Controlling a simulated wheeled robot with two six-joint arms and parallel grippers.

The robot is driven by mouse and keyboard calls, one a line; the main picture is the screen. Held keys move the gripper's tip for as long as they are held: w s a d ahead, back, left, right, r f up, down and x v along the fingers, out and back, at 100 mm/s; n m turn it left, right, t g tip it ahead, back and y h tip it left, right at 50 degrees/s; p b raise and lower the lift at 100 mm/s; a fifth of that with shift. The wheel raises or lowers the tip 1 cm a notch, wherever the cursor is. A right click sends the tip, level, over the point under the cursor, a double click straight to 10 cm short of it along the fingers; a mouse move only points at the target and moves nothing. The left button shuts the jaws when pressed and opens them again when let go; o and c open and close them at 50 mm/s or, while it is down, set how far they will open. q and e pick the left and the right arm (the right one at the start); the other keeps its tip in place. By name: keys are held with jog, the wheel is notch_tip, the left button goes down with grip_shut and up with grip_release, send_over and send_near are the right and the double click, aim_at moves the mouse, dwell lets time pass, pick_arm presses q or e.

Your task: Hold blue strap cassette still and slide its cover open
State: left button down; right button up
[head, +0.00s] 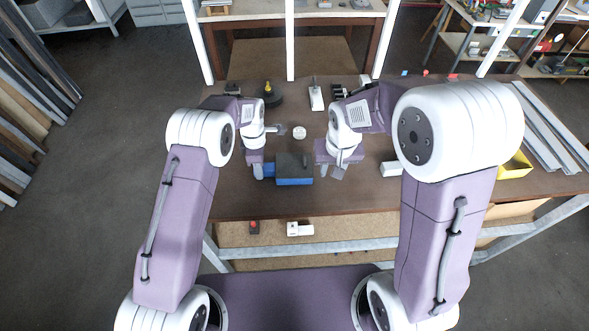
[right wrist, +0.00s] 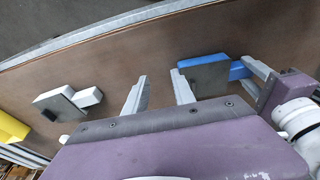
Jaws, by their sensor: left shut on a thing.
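The blue strap cassette (head: 294,181) lies on the brown bench with a dark grey cover (head: 290,164) over most of its top. A narrower blue end sticks out at its left side. My left gripper (head: 262,170) is shut on that blue end. In the right wrist view the cassette (right wrist: 188,63) shows its grey cover (right wrist: 202,80), with my left gripper (right wrist: 258,72) at its right end. My right gripper (head: 334,170) is empty, just right of the cassette and apart from it. Its fingers (right wrist: 161,80) stand wide apart in the right wrist view.
A white round piece (head: 299,132) and a black disc with a yellow top (head: 270,97) stand behind the cassette. The bench's front edge is close in front of it.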

jog(key=t, duration=0.1)
send_over(305, 162)
jog(key=shift+s+a+r, duration=0.1)
jog(key=shift+r, duration=0.2)
jog(key=shift+f, duration=3.95)
grip_shut()
jog(key=shift+s+d, duration=0.1)
jog(key=shift+d, duration=4.15)
